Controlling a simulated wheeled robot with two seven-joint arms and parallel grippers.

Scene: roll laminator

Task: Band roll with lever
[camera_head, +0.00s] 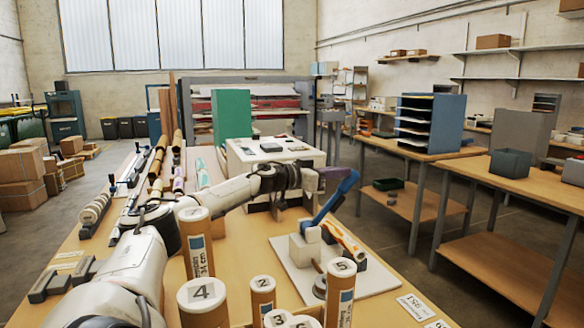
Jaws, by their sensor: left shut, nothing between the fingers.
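A banding device with a white base plate (377,280) stands on the table at the middle right. Its blue lever (338,197) tilts up and to the right from a white block (305,246). A tan roll (343,238) lies slanted beside the block; I cannot make out any band on it. My left gripper (322,180) reaches in from the left and is shut with nothing in it. It is close to the upper part of the lever; I cannot tell if they touch. My right gripper is not in view.
Numbered upright tubes, such as tube 4 (203,300), tube 2 (262,296) and tube 5 (341,292), crowd the front of the table. A white machine (240,163) stands behind my left arm. Small labels (415,306) lie at the right edge, with an aisle beyond.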

